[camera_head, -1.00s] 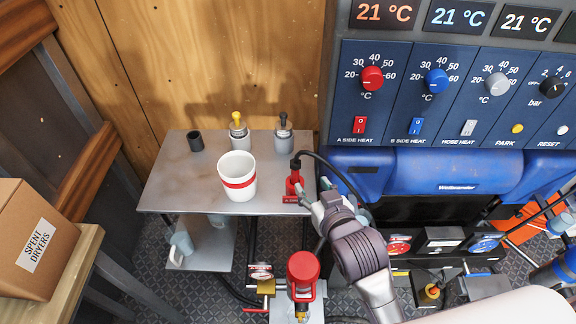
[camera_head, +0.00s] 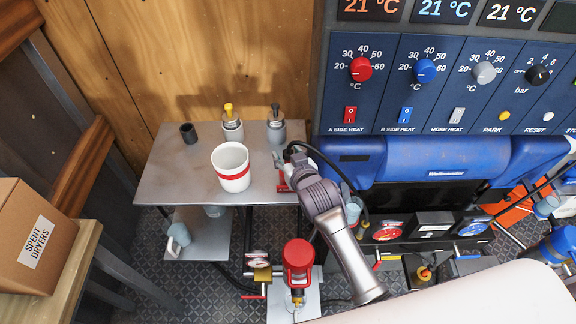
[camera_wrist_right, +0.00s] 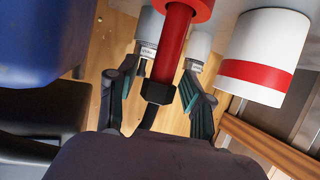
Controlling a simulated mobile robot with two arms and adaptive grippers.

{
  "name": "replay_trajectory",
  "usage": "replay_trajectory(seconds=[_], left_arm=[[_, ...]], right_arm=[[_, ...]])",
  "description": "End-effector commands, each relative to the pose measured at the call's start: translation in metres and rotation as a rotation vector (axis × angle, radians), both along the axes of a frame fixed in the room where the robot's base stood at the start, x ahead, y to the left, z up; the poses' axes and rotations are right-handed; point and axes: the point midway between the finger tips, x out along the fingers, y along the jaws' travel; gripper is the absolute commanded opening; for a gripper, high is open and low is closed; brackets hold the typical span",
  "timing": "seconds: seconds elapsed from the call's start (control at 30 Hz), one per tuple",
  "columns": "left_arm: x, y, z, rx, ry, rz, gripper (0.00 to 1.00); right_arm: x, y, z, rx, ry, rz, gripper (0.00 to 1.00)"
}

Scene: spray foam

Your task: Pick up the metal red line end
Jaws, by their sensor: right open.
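The red line end (camera_wrist_right: 172,45) shows in the right wrist view as a red tube with a black nut at its lower end. A black hose runs down from the nut. My right gripper (camera_wrist_right: 165,78) is open, with one finger on each side of the line end; I cannot tell whether they touch it. In the head view my right gripper (camera_head: 287,166) is at the right edge of the metal table and hides most of the line end; only a small red part (camera_head: 282,184) shows. My left gripper is not in view.
A white cup with a red band (camera_head: 232,181) stands on the metal table (camera_head: 170,178), left of my right gripper. Two grey bottles, one yellow-tipped (camera_head: 232,126) and one dark-tipped (camera_head: 276,128), stand behind. The blue heater panel (camera_head: 440,90) rises at the right. A red-topped pump (camera_head: 298,258) stands below.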

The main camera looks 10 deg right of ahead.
Motion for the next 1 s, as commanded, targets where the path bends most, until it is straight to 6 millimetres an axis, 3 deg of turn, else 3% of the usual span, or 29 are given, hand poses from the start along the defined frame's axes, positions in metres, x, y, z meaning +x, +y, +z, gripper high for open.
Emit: replay_trajectory(seconds=[0.2, 0.5, 1.0], left_arm=[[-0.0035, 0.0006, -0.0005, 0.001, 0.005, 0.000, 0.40], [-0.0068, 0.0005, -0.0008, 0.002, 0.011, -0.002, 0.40], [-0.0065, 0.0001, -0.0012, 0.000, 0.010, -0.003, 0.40]], right_arm=[[0.0003, 0.0001, -0.0001, 0.000, -0.001, 0.000, 0.48], [0.0001, 0.0001, 0.0000, 0.000, -0.001, 0.000, 0.00], [0.0007, 0.0003, 0.0074, 0.001, -0.005, 0.000, 0.00]])
